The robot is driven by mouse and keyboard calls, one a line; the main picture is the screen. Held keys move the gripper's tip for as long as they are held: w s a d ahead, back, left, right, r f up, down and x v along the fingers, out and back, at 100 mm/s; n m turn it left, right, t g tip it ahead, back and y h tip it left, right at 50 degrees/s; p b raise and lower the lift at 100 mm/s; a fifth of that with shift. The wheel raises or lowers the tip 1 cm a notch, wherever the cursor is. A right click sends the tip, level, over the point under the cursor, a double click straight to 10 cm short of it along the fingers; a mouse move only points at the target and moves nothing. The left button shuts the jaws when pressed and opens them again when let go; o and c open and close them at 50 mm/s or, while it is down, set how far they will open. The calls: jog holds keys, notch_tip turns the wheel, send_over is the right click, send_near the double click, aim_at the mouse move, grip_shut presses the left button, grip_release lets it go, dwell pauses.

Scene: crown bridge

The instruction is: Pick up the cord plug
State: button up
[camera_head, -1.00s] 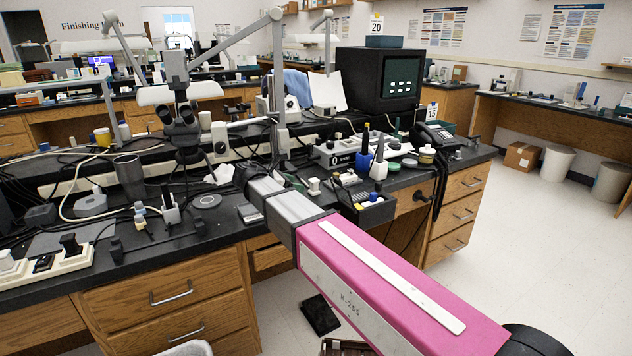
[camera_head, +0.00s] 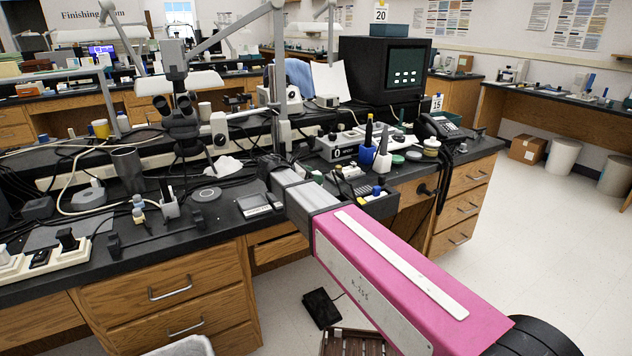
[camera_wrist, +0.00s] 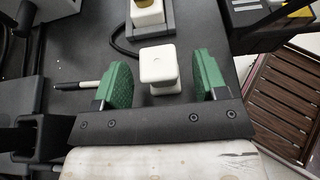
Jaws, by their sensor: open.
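In the wrist view my gripper (camera_wrist: 163,82) is open, with its two green pads apart. A small white block (camera_wrist: 158,68) with rounded edges sits between and slightly ahead of the pads, over the dark bench top. In the head view my gripper's fingers are hidden behind my arm.
A pale block on a grey base (camera_wrist: 167,30) stands just beyond, with a black cable beside it. A pen-like stick (camera_wrist: 78,85) lies left. A black bin (camera_head: 380,205) stands near the bench edge. A slatted brown crate (camera_wrist: 282,105) is below the bench at right.

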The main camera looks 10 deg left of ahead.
jog(key=shift+x, duration=1.15)
jog(key=c, duration=1)
jog(key=shift+c, duration=0.2)
